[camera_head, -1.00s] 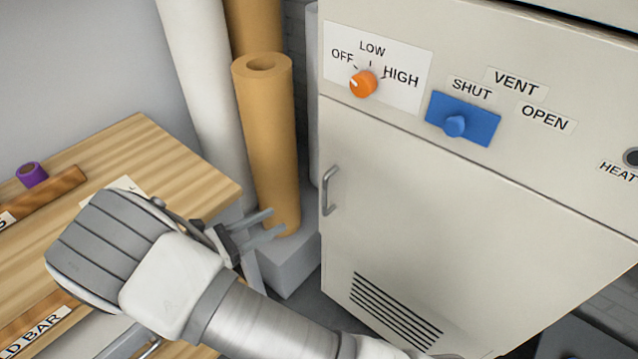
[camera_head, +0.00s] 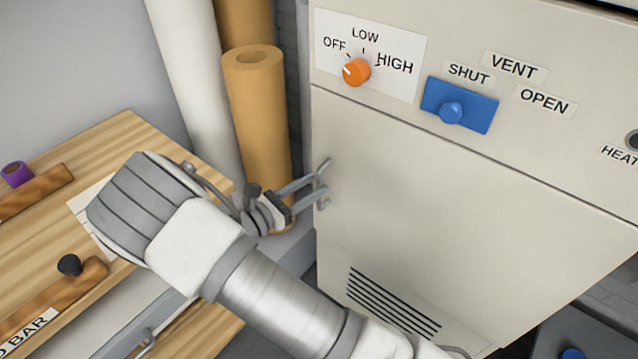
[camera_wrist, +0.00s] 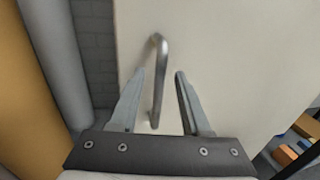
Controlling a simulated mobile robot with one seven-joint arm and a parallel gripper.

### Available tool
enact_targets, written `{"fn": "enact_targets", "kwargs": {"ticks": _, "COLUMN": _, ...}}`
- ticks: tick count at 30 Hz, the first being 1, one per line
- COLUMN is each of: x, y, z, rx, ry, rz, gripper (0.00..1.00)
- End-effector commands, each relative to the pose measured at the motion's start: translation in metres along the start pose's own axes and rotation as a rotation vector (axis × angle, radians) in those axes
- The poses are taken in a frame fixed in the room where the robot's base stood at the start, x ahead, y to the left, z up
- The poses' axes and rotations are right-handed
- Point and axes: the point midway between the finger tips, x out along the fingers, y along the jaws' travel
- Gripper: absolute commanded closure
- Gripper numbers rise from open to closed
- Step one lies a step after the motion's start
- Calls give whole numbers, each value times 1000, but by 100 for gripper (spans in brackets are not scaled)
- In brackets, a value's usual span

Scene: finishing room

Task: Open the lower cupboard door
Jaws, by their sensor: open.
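The lower cupboard door (camera_head: 440,210) is a cream panel below the control strip, and it is shut. Its metal bar handle (camera_wrist: 158,75) stands upright near the door's left edge. In the head view my gripper (camera_head: 318,183) is at the handle and covers most of it. In the wrist view my gripper (camera_wrist: 160,75) is open, with the handle showing between its two fingers. I cannot tell whether a finger touches the handle.
Above the door are an orange knob (camera_head: 356,71) and a blue vent slider (camera_head: 459,105). A tan roll (camera_head: 257,120) and a white roll (camera_head: 195,80) stand left of the cupboard. A wooden bench (camera_head: 120,135) is at the left.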

Motion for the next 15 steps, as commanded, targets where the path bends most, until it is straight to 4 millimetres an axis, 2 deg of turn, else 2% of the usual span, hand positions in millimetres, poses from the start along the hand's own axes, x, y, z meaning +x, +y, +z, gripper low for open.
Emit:
{"fn": "enact_targets", "kwargs": {"ticks": 3, "x": 15, "y": 0, "z": 0, "rx": 1, "ry": -1, "rz": -2, "gripper": 53}}
{"fn": "enact_targets", "kwargs": {"ticks": 6, "x": 22, "y": 0, "z": 0, "rx": 1, "ry": 0, "rz": 0, "gripper": 53}}
{"fn": "enact_targets", "kwargs": {"ticks": 15, "x": 25, "y": 0, "z": 0, "rx": 1, "ry": 0, "rz": 0, "gripper": 53}}
